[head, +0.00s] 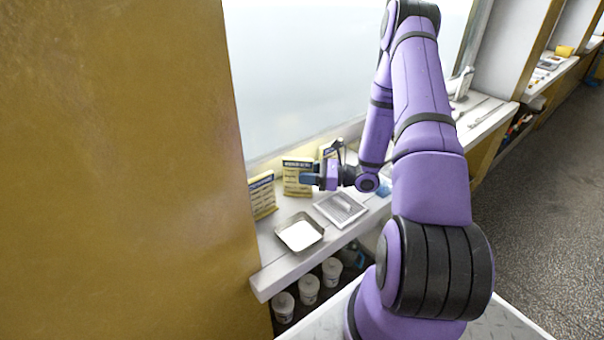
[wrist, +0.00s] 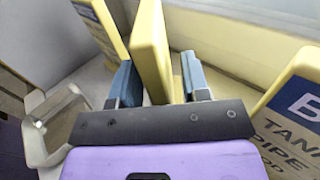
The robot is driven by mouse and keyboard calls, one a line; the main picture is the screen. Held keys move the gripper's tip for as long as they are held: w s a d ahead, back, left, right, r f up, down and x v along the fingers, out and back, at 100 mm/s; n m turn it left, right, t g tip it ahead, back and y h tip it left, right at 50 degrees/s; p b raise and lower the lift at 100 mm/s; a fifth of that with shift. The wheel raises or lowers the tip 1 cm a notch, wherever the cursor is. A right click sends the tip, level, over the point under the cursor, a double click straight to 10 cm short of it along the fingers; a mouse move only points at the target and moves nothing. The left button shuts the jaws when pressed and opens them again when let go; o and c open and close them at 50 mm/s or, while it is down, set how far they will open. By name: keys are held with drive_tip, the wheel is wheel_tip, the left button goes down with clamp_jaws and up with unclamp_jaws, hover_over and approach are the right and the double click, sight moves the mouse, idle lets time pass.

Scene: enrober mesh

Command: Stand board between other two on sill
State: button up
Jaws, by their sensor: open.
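Three yellow boards with printed faces stand along the window side of the sill (head: 268,283). The middle board (head: 297,172) stands about upright between the left board (head: 262,198) and the right board (head: 326,149), which is partly hidden by my arm. My gripper (head: 309,179) is open at the middle board. In the wrist view, the middle board (wrist: 150,45) rises between the two spread blue fingers (wrist: 160,80), closer to the left finger. The left board (wrist: 100,25) and right board (wrist: 297,112) stand apart on either side. The middle board's lower edge is hidden there.
A metal tray with white contents (head: 300,235) and a framed mesh panel (head: 341,208) lie on the sill in front of the boards. White tubs (head: 308,288) stand below. A brown wall (head: 120,170) closes the left side, and the window is behind.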

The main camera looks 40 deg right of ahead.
drive_tip(key=v, duration=1)
drive_tip(key=shift+s, duration=0.1)
drive_tip(key=s+a+r+n+g+h, duration=0.1)
drive_tip(key=a+r+n+g, duration=0.6)
drive_tip(key=r, duration=0.3)
drive_tip(key=s+a+r+n+g+h, duration=0.1)
drive_tip(key=s+a+r+n+g, duration=0.1)
drive_tip(key=a+r+n+g, duration=0.55)
drive_tip(key=s+a+r+n+t+h, duration=0.4)
drive_tip(key=s+r+n+h, duration=0.1)
drive_tip(key=r, duration=0.4)
drive_tip(key=s+a+r+n+t+h, duration=0.3)
drive_tip(key=s+r+n+h, duration=0.3)
drive_tip(key=s+r, duration=0.4)
drive_tip(key=shift+s+a+r+n+t, duration=0.3)
drive_tip(key=shift+a+r+n+t, duration=0.1)
drive_tip(key=shift+n, duration=0.15)
drive_tip(key=shift+f, duration=0.1)
